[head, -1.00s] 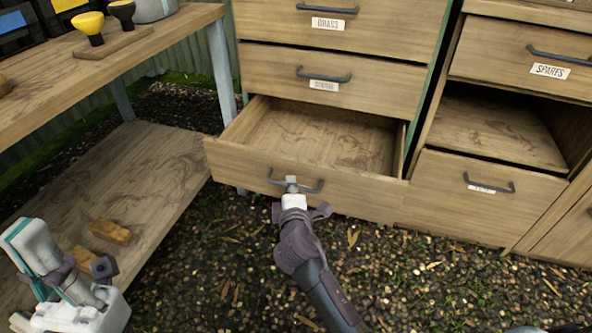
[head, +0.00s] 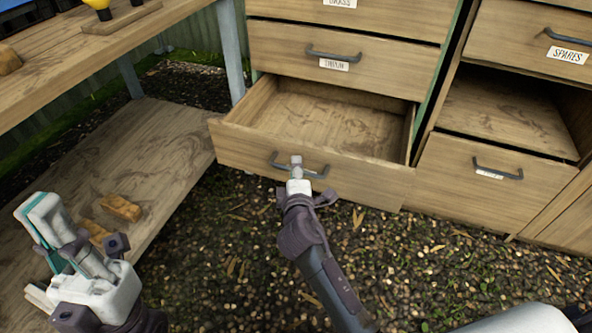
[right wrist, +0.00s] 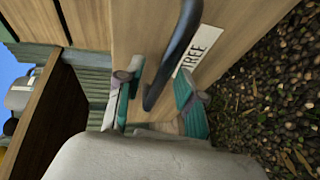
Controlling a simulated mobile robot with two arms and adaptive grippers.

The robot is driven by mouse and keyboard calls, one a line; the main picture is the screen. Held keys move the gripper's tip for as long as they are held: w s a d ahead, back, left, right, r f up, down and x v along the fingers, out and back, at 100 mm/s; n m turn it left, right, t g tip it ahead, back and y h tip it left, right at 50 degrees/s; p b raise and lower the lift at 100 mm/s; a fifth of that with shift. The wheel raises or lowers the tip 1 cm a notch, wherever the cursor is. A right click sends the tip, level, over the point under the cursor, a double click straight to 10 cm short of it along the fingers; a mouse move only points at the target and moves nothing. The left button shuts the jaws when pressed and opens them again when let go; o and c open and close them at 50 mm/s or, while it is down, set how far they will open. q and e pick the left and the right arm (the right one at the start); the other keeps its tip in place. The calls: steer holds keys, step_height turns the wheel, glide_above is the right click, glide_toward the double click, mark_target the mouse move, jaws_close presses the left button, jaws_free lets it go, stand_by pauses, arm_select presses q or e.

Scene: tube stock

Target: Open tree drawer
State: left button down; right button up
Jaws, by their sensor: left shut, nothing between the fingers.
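The tree drawer (head: 240,150) is the bottom drawer of the left cabinet in the head view, and it stands pulled well out and empty. Its dark bar handle (head: 318,172) is at my right gripper (head: 296,162). In the right wrist view the TREE label (right wrist: 188,50) shows beside the handle (right wrist: 180,50). There the right gripper (right wrist: 158,100) has its fingers apart, one on each side of the handle's end, with gaps visible. My left gripper (head: 40,208) is shut and empty at the lower left, away from the drawer.
A wooden workbench (head: 110,60) with a lower shelf (head: 130,150) stands at left. Wooden blocks (head: 120,207) lie on that shelf near my left gripper. A second cabinet with a SPARES drawer (head: 500,40) stands at right. Gravel ground (head: 400,270) in front is clear.

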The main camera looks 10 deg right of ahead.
steer(key=shift+s, duration=0.1)
steer(key=v, duration=1.1)
steer(key=shift+s+r, duration=0.2)
steer(key=shift+s, duration=0.15)
steer(key=shift+a, duration=0.2)
